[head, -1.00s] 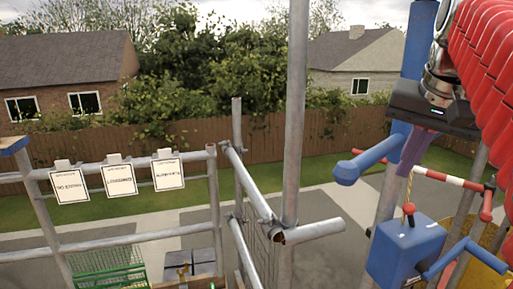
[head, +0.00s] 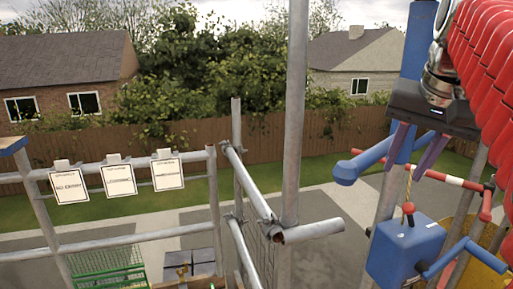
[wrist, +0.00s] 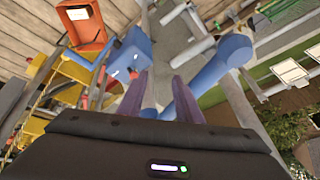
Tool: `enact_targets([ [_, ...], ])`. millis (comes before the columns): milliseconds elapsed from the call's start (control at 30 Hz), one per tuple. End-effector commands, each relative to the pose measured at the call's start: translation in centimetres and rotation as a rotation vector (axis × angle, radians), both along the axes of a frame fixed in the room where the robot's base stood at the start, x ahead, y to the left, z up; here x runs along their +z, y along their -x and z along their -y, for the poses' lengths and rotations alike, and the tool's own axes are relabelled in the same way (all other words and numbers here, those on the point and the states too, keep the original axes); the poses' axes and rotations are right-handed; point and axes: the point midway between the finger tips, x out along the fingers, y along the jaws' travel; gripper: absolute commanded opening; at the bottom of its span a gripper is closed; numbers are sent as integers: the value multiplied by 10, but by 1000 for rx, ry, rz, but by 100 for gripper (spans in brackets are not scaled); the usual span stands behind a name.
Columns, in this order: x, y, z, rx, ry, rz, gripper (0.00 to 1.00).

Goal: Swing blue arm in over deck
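The blue arm (head: 372,158) of the hoist runs level from the blue post (head: 415,55) toward the left and ends in a rounded knob. It points left, beside the scaffold. In the wrist view the blue arm (wrist: 205,75) lies just right of my fingers. My gripper (head: 412,165) hangs above and beside the arm near the post, its two purple fingers spread. The wrist view shows my gripper (wrist: 163,82) with a clear gap between the fingers and nothing held. Whether a finger touches the arm I cannot tell.
A blue winch box (head: 405,250) with a crank handle and a red hook is below. Grey scaffold poles (head: 293,120) stand mid-view. A red-white bar (head: 455,180) passes behind. A green crate (head: 108,265) sits lower left.

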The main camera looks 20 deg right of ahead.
Motion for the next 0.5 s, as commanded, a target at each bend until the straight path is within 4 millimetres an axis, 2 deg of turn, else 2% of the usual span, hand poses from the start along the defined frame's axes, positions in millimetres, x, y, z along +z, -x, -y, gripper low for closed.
enact_targets([
  [167, 0, 0, 0, 0, 0, 0, 43],
  [500, 3, 1, 0, 0, 1, 1, 43],
])
